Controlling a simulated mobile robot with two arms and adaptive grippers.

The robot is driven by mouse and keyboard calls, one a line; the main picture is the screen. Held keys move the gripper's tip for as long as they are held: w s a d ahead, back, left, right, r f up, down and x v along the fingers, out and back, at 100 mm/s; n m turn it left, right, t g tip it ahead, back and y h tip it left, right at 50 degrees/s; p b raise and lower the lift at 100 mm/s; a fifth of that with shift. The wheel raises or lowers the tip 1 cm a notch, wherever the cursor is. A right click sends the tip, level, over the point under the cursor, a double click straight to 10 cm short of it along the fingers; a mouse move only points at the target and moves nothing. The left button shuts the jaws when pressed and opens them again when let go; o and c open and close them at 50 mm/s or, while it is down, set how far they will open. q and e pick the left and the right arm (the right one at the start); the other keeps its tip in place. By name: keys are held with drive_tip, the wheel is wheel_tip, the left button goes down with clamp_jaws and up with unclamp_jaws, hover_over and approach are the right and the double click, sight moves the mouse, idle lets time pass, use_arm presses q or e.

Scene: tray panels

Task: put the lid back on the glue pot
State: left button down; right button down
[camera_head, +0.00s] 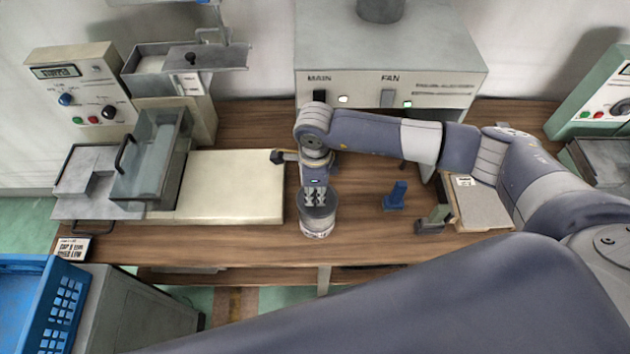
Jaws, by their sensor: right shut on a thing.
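The glue pot (317,229) is a short grey cylinder with a pale label, upright near the front edge of the wooden table. My right gripper (315,201) points down directly over it, its fingers shut on the grey lid (325,211). The lid is at the top of the pot, looking level and in line with it. From this steep angle I cannot tell whether it rests on the rim or is held just above. My left gripper is not in view.
A cream board (231,187) lies left of the pot, beside a grey tray (151,165). A blue upright piece (395,196) and a small dark stand (432,220) are to the right. A grey cabinet (388,85) stands behind. A blue crate (40,300) is at lower left.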

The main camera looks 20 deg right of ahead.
sight(315, 201)
drive_tip(key=shift+f, duration=0.2)
drive_tip(key=shift+f+b, duration=1.2)
drive_tip(key=shift+f, duration=0.85)
drive_tip(key=shift+f+b, duration=1.05)
drive_tip(key=shift+b, duration=0.45)
drive_tip(key=shift+f+b, duration=0.15)
drive_tip(key=shift+b, duration=0.5)
idle(0.4)
drive_tip(key=c, duration=1.3)
unclamp_jaws()
drive_tip(key=shift+c, duration=0.2)
drive_tip(key=shift+o, duration=0.6)
drive_tip(key=o, duration=0.4)
drive_tip(key=shift+c, duration=0.2)
